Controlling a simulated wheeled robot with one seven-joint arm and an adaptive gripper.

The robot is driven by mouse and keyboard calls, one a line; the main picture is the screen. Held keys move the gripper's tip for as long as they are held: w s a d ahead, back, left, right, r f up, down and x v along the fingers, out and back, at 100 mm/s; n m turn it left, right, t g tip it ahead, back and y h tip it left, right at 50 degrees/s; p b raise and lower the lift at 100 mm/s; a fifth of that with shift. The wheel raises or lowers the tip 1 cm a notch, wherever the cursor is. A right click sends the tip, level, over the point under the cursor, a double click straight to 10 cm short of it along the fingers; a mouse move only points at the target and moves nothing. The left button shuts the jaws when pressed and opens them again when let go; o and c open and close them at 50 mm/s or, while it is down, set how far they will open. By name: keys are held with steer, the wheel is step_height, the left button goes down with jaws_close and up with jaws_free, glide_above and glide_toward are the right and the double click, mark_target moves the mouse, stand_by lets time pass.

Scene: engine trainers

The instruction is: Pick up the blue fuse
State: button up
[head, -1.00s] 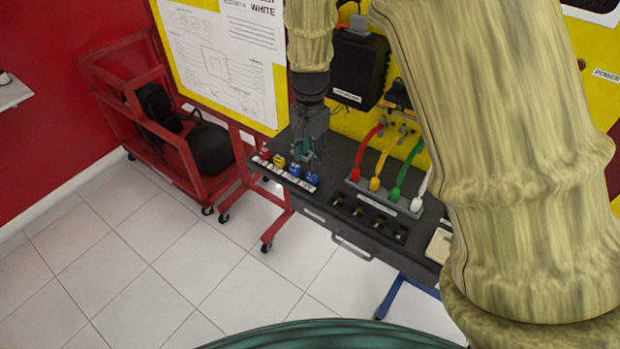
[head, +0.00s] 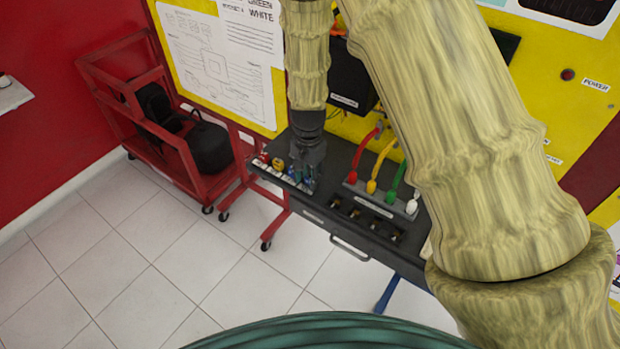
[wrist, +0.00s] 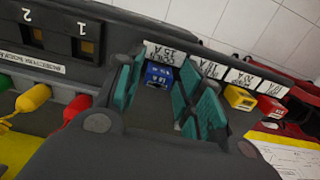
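A blue fuse (wrist: 159,74) with a label behind it shows between my fingers in the wrist view. My gripper (wrist: 165,95) is open, one teal finger on each side of that fuse; I see no contact. In the head view my gripper (head: 306,178) points down over the right end of the fuse row. Another blue fuse (head: 292,172) shows beside it there; in the wrist view the right finger hides most of that spot. A yellow fuse (wrist: 239,98) and a red fuse (wrist: 270,107) stand farther along the row.
The fuses stand along the edge of a dark bench (head: 320,211). Red, yellow, green and white cable plugs (head: 371,187) rise from a grey block to the right. A yellow panel with a black box (head: 352,85) stands behind. A red cart (head: 190,150) is at left.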

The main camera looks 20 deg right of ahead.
steer(key=shift+f, duration=0.75)
steer(key=shift+c, duration=0.5)
steer(key=c, duration=0.4)
steer(key=shift+r, duration=0.15)
